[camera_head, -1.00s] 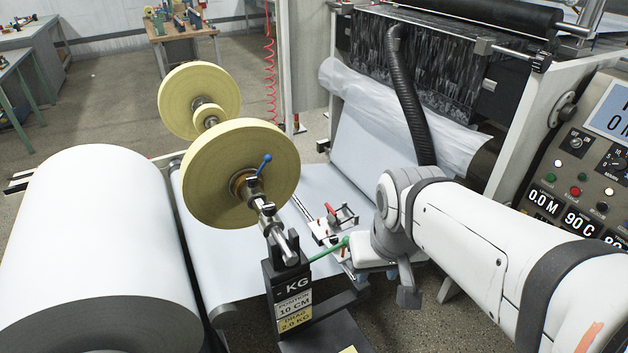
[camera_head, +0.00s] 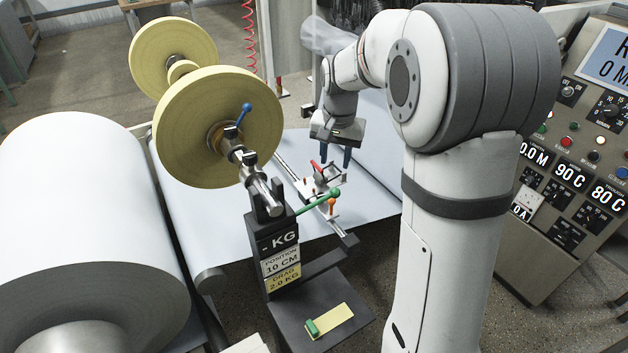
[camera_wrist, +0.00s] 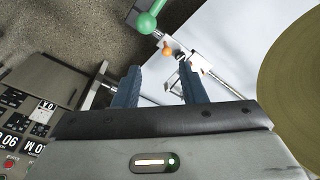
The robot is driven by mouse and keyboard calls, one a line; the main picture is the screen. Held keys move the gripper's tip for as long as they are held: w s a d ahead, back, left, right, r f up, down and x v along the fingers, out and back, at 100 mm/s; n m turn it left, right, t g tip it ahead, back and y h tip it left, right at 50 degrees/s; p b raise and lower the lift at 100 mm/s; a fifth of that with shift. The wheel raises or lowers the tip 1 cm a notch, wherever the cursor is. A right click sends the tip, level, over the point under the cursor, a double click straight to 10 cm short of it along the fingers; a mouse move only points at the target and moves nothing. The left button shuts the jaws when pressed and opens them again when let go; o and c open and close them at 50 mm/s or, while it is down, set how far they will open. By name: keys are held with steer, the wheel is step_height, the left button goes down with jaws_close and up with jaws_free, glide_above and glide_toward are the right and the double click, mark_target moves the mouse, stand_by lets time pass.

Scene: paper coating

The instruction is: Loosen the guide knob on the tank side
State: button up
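The guide is a small white carriage (camera_head: 318,188) on a rail across the white web. It bears a red handle (camera_head: 318,167) and, nearer me, an orange knob (camera_head: 331,204). I cannot tell which of them is on the tank side. In the wrist view the orange knob (camera_wrist: 167,51) and the white carriage (camera_wrist: 196,62) lie beyond my fingertips. My gripper (camera_head: 335,161) points down above the far side of the guide. Its two dark blue fingers (camera_wrist: 160,72) are apart, with nothing held between them.
A green-ended lever (camera_head: 335,193) reaches over the rail near the orange knob; its green ball (camera_wrist: 147,22) shows in the wrist view. A yellow tape roll (camera_head: 190,150) stands left of the guide, the control panel (camera_head: 570,215) on the right. A big white roll (camera_head: 70,200) fills the left.

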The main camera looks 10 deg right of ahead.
mark_target(321, 195)
steer(key=w+f+m+b, duration=0.1)
steer(key=w+f, duration=0.3)
steer(key=f, duration=0.1)
steer(key=w+f+m+b, duration=0.1)
steer(key=w+f, duration=0.4)
steer(key=f, duration=0.1)
steer(key=w+f+m+g+b, duration=0.1)
steer(key=w+f+b, duration=0.1)
steer(key=w+f, duration=0.3)
steer(key=shift+a+f, duration=0.15)
steer(key=shift+f, duration=0.6)
steer(key=shift+w+f+m, duration=0.2)
steer(key=shift+f+m, duration=0.1)
steer(key=shift+f, duration=0.05)
step_height(321, 195, down, 8)
steer(key=shift+r+b, duration=0.15)
steer(key=shift+b, duration=0.3)
steer(key=c, duration=0.7)
